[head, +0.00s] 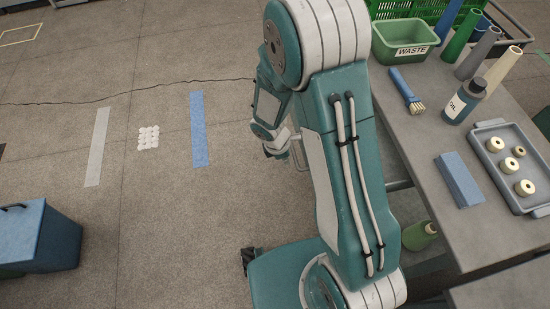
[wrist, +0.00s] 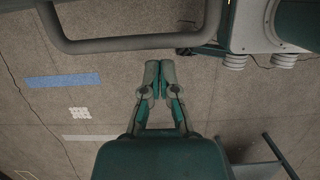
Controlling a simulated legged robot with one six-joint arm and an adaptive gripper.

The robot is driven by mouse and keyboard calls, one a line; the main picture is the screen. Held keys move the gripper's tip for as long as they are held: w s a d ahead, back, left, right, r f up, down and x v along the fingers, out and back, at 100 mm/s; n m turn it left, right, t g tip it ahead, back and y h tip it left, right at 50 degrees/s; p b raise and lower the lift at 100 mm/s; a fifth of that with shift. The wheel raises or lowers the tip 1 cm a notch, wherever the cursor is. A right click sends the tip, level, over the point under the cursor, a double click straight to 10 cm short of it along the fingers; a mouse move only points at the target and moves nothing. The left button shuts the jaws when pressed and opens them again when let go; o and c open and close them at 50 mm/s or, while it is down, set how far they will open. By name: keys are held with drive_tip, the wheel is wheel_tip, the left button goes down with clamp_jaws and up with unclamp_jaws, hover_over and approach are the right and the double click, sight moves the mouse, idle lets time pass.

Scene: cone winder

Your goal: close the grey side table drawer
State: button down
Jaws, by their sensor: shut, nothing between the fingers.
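A grey side table (head: 410,125) stands at the right of the head view. Its top shows, but I cannot make out its drawer or how far open it is; my arm covers part of the table's near side. In the wrist view my gripper (wrist: 159,66) is shut and empty, its fingertips together above the floor.
The tabletop holds a green waste bin (head: 405,42), an oil bottle (head: 463,102), a blue block (head: 459,180) and a grey tray (head: 493,160). A blue box (head: 38,238) stands lower left.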

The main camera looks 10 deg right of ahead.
drive_tip(key=shift+d+r, duration=0.1)
drive_tip(key=shift+d, duration=0.25)
drive_tip(key=d, duration=2.5)
drive_tip(key=shift+d, duration=0.25)
drive_tip(key=shift+a, duration=0.1)
